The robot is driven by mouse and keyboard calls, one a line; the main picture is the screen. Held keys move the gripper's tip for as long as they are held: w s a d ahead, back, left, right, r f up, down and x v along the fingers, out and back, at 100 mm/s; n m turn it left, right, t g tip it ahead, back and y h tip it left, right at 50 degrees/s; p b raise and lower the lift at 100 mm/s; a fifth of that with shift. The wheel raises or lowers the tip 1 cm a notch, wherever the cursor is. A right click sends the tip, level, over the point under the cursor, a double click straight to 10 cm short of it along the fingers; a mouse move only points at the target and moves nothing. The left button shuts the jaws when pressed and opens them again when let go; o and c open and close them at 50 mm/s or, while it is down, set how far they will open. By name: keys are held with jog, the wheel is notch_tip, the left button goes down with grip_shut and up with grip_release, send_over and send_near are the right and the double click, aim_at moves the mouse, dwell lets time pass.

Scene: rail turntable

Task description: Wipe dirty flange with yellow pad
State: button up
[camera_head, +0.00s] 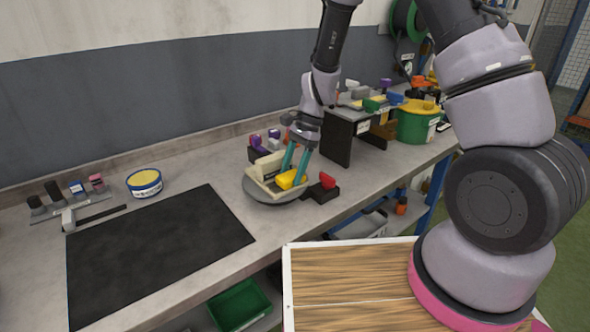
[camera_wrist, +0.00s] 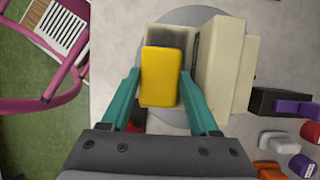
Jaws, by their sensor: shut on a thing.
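My gripper (camera_head: 297,162) has teal fingers and is shut on the yellow pad (camera_head: 287,180), one finger on each side of it. In the wrist view the pad (camera_wrist: 161,76) lies between the fingertips. The beige flange part (camera_head: 262,172) stands on a round grey turntable (camera_head: 262,196). In the wrist view the flange (camera_wrist: 226,65) has a raised block on the right and a lower face at the left with a dark dirty patch (camera_wrist: 172,36). The pad is over the near part of that face and hides some of it. I cannot tell whether it touches.
A black block with a red knob (camera_head: 327,181) stands right of the turntable. Purple-topped pieces (camera_head: 272,136) stand behind it. A black mat (camera_head: 155,248) and a yellow-topped tin (camera_head: 145,180) are to the left. A raised shelf (camera_head: 345,132) and a green bucket (camera_head: 415,125) are to the right.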

aim_at(281, 178)
jog(key=shift+s+a, duration=0.4)
jog(key=shift+a, duration=0.15)
jog(key=shift+s+a, duration=0.5)
jog(key=shift+a, duration=0.25)
jog(key=shift+s+a, duration=0.65)
jog(key=shift+a, duration=0.25)
jog(key=shift+w+d, duration=0.1)
jog(key=shift+w+d, duration=0.6)
jog(key=shift+d, duration=0.15)
